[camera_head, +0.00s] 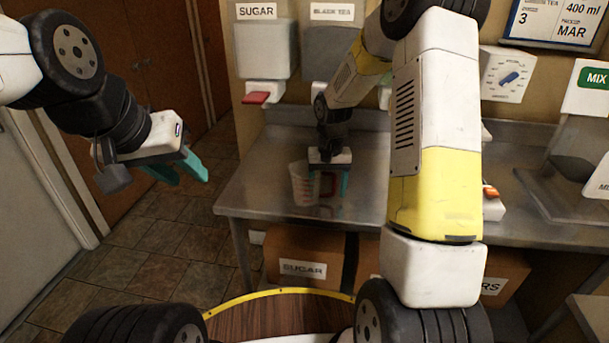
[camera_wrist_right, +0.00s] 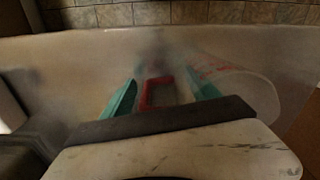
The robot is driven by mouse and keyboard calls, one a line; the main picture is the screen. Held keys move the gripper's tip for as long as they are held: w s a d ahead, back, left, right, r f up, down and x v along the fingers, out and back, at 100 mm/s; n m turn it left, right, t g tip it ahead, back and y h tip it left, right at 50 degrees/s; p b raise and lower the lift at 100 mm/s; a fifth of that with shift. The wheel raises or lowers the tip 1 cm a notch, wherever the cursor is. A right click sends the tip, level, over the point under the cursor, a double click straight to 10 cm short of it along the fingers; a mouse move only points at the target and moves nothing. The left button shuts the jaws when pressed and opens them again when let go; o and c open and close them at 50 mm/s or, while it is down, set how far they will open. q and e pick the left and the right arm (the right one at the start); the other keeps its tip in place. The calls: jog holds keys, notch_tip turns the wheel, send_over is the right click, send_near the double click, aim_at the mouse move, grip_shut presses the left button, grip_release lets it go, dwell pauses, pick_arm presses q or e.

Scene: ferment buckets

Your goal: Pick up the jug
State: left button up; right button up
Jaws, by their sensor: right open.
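The jug (camera_head: 301,187) is clear with red markings and a red handle. It stands on the steel counter, left of my right gripper. My right gripper (camera_head: 328,188) points down at the counter, its teal fingers open. In the right wrist view the red handle (camera_wrist_right: 145,95) lies between the two spread fingertips, and the clear jug body (camera_wrist_right: 250,88) shows to the right. I cannot tell whether a finger touches the handle. My left gripper (camera_head: 182,171) hangs in the air at the left, away from the counter, with its teal fingers apart and empty.
The steel counter (camera_head: 257,170) is mostly clear around the jug. A sugar dispenser (camera_head: 265,50) and a black tea dispenser (camera_head: 331,45) hang on the wall above. A sugar box (camera_head: 303,245) sits below. My right arm hides part of the counter.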

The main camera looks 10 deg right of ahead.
jog(key=shift+f, duration=0.15)
jog(key=shift+c, duration=0.2)
grip_shut()
